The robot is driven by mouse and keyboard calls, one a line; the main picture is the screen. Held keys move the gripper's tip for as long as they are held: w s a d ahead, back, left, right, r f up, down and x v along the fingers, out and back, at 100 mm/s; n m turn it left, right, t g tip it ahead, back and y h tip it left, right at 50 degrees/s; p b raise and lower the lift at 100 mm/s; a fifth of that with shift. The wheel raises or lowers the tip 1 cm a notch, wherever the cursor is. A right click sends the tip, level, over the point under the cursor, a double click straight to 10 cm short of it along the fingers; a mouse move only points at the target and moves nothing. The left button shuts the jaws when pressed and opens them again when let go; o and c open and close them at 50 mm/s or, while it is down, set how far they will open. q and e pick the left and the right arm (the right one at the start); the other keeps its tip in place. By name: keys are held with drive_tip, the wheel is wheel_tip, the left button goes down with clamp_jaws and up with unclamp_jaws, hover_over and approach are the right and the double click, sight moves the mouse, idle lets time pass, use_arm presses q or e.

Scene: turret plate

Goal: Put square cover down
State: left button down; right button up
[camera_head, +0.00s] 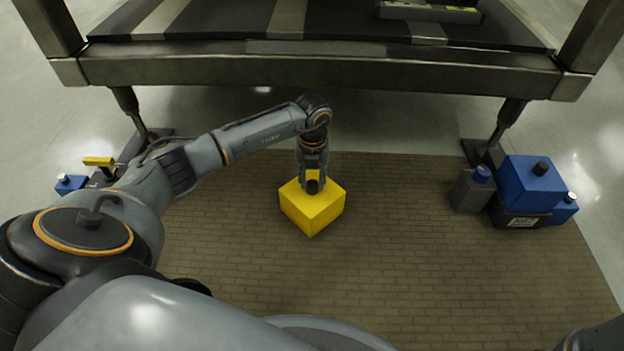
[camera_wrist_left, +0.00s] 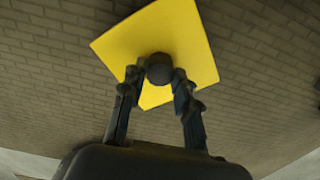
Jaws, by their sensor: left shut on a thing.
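The square cover is a yellow box-like piece (camera_head: 312,214) with a dark round knob on top, in the middle of the head view. My left gripper (camera_head: 312,185) reaches down over it and is shut on the knob. In the left wrist view the yellow cover (camera_wrist_left: 185,40) fills the upper middle, and the fingers of my left gripper (camera_wrist_left: 159,75) close on both sides of the dark knob. The cover is over the brick-patterned floor; I cannot tell whether it touches it. My right gripper is not in view.
A metal-framed table (camera_head: 320,70) stands across the back. At the right is a blue box with a dark knob (camera_head: 531,187) on a dark base, beside smaller grey and blue pieces. A small blue piece (camera_head: 70,184) lies at the far left. The brick-patterned floor (camera_head: 420,255) around the cover is clear.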

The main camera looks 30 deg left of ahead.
use_arm(q)
drive_tip(key=shift+f, duration=0.1)
drive_tip(key=shift+f, duration=0.1)
drive_tip(key=c, duration=1)
unclamp_jaws()
